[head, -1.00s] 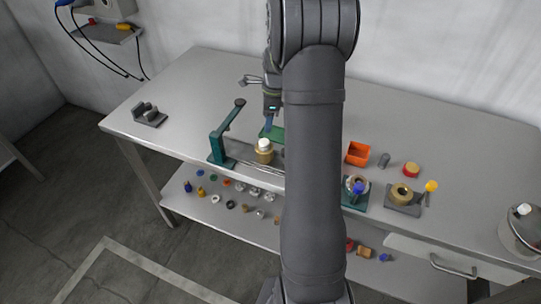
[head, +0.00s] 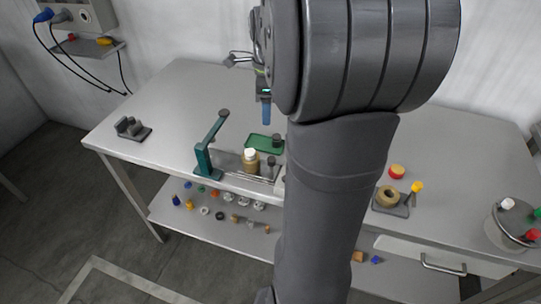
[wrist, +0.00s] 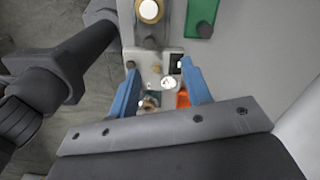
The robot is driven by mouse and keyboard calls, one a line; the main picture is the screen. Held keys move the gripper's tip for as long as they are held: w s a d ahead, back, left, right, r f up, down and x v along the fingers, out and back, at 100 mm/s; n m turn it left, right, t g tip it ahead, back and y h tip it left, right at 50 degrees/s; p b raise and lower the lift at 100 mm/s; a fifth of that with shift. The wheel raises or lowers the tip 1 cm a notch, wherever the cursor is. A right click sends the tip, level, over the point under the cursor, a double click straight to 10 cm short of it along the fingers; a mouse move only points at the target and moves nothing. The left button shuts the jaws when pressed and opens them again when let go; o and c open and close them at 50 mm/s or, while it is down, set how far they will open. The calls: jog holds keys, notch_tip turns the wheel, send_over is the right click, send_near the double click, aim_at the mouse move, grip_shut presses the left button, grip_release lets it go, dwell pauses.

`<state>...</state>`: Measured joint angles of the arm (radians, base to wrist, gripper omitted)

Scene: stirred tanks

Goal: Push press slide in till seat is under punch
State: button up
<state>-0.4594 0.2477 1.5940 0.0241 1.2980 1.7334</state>
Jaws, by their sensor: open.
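The press (head: 205,155) is a green post with a lever angled up to a dark knob, at the left front of the bench. To its right, a tan cylinder with a white top (head: 251,164) stands upright on the slide rails (head: 248,180); it also shows at the top of the wrist view (wrist: 149,11). A dark knob (head: 271,162) stands beside the cylinder. The cylinder stands apart from the press post. My gripper (head: 265,112) hangs above and behind the cylinder, not touching it. In the wrist view its blue fingers (wrist: 161,92) are apart. The punch cannot be made out.
A green tray (head: 259,143) with a dark piece lies behind the slide. A grey bracket (head: 131,127) is at the left. A ring on a plate (head: 387,197) and a red-yellow part (head: 397,171) lie to the right. My arm hides the bench's middle right.

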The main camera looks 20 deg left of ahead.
jog(key=f, duration=0.5)
jog(key=s+d+f, duration=0.1)
jog(key=f, duration=0.4)
jog(key=s+f, duration=0.1)
jog(key=f, duration=0.3)
jog(key=shift+s+d+f, duration=0.15)
jog(key=shift+d+f, duration=0.25)
grip_shut()
